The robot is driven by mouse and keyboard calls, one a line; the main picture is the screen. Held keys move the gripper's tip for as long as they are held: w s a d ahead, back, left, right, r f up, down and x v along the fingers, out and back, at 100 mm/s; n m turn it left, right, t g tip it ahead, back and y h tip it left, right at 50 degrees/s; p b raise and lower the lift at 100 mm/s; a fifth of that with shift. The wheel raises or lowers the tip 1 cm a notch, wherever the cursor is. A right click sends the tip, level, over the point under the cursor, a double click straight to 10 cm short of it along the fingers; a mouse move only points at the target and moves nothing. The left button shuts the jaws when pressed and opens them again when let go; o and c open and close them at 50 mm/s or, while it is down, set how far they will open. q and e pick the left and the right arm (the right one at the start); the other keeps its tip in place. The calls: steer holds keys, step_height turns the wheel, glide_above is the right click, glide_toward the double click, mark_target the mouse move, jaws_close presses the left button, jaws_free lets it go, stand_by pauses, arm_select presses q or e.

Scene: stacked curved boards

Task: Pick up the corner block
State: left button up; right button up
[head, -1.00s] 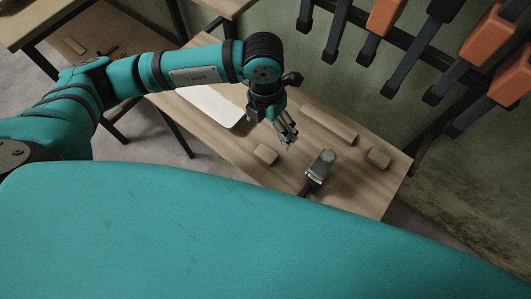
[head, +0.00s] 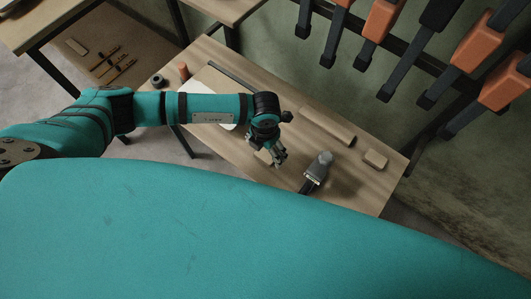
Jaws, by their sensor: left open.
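A small light wooden block (head: 375,158) lies near the right end of the workbench (head: 381,188); I cannot tell whether it is the corner block. My left gripper (head: 279,160) is open and points down over the front middle of the bench, left of the grey-headed tool (head: 318,167). A second small block seen earlier by this spot does not show now; my left gripper and wrist cover that area. I cannot see anything between the fingers. My right gripper is out of view.
A long wooden strip (head: 328,126) lies behind the gripper. A white board (head: 213,112), an orange cylinder (head: 183,71) and a dark ring (head: 157,80) are farther left on the bench. Orange and black clamps (head: 383,20) hang on the wall.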

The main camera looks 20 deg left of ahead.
mark_target(265, 154)
arm_select(q)
step_height(265, 154, down, 3)
steer(key=shift+d+f, duration=0.1)
steer(key=shift+f, duration=0.1)
steer(key=c, duration=1.1)
steer(key=shift+o, duration=0.2)
steer(key=shift+r, duration=0.1)
